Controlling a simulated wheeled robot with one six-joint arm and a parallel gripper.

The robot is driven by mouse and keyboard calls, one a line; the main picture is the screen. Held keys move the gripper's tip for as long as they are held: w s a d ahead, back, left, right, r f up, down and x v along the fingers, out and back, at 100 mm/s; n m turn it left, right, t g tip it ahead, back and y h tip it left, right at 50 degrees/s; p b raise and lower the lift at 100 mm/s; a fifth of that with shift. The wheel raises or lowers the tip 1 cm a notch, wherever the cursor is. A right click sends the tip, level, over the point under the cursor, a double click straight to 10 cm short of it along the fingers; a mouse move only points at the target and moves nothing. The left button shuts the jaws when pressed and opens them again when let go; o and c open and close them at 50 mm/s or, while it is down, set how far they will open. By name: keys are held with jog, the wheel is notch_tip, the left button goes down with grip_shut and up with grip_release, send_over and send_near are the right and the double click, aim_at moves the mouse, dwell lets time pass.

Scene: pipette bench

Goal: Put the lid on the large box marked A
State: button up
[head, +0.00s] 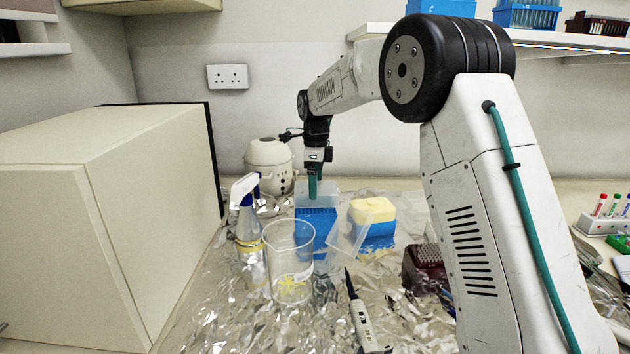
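My gripper (314,186), with teal fingers pointing down, is over the back of a blue tip box (316,238). A clear lid-like panel (326,199) shows above that box's back edge, behind or at the fingers. From this angle I cannot tell whether the fingers touch it, or how far apart they are. To the right, another blue box (376,234) has a yellow top part (373,210). A translucent lid-like piece (349,234) leans tilted at its left side. No letter A is readable on either box.
A clear beaker (290,265) with yellow bits stands in front of the left box, with a spray bottle (249,240) beside it. A pipette (366,318) lies in front, a dark red rack (425,268) at right. Crumpled foil (245,322) covers the bench; a large cabinet (95,215) bounds the left.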

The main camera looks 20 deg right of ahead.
jog(key=shift+f, duration=0.3)
jog(key=shift+f, duration=0.6)
jog(key=shift+f, duration=0.15)
dwell(0.4)
jog(key=shift+f, duration=0.3)
jog(key=shift+f, duration=0.1)
dwell(0.3)
jog(key=o, duration=0.7)
jog(key=shift+c, duration=0.2)
jog(key=shift+r, duration=3.9)
